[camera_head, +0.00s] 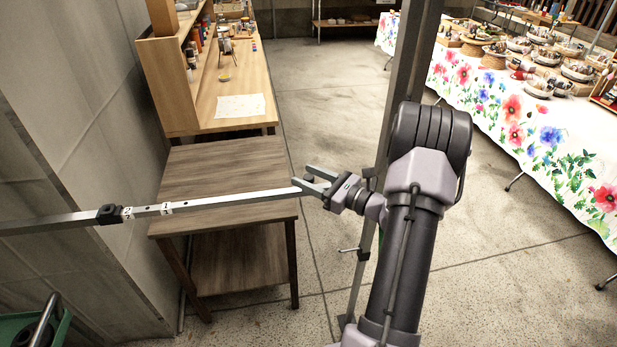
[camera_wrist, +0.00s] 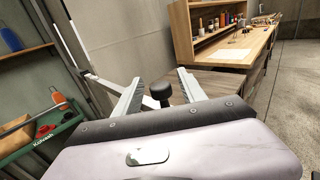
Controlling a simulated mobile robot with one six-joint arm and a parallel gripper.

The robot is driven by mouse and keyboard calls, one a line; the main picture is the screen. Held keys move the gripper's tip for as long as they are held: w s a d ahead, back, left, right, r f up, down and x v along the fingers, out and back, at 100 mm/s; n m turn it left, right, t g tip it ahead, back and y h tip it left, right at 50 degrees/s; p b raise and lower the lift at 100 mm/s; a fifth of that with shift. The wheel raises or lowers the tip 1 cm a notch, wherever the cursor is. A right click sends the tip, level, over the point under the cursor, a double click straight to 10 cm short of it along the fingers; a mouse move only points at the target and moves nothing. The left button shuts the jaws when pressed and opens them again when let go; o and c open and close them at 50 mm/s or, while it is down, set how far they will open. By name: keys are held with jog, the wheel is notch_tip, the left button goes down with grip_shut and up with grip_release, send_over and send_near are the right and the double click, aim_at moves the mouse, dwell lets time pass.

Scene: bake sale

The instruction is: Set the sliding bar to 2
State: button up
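The sliding bar (camera_head: 235,200) is a long, thin, pale metal bar that runs from the left edge to my gripper in the head view. It passes through a black collar (camera_head: 110,214) at the left. White labels show to the right of the collar: the 2 label (camera_head: 128,213) right beside it, then the 1 label (camera_head: 166,208). A black knob (camera_wrist: 160,92) stands near the bar's right end. My gripper (camera_head: 312,180) is open at that end. In the wrist view its two fingers (camera_wrist: 160,93) are apart on either side of the knob, with gaps showing.
A low brown wooden table (camera_head: 220,170) stands below the bar. A wooden workbench with shelves (camera_head: 230,85) stands behind it. A flower-print table (camera_head: 530,120) with dishes is at the right. A green cart (camera_wrist: 40,135) is at the left in the wrist view.

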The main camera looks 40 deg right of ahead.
jog(key=s+d+p, duration=0.2)
jog(key=s+d, duration=0.1)
jog(key=s, duration=1.4)
jog(key=shift+d+p, duration=0.15)
jog(key=shift+p, duration=0.2)
jog(key=w+a+r+n+g+y, duration=0.2)
jog(key=a+n+g, duration=0.25)
jog(key=a, duration=0.35)
jog(key=w+a+r+n+g+y+b, duration=0.1)
jog(key=w+a+r+n+g+y, duration=0.15)
jog(key=a+n, duration=0.45)
jog(key=w+a+r+n+g+y, duration=0.2)
jog(key=w+a+r+n+g, duration=0.15)
jog(key=a, duration=0.65)
jog(key=s+a+r+n+h+b, duration=0.1)
jog(key=s+a+r+n+h, duration=0.1)
jog(key=s+a+n+h, duration=0.2)
jog(key=s+a+r+n+g+h+b, duration=0.1)
jog(key=s+a+n+h, duration=0.3)
jog(key=a+n, duration=0.6)
jog(key=shift+s+a+r, duration=0.65)
jog(key=shift+s, duration=0.55)
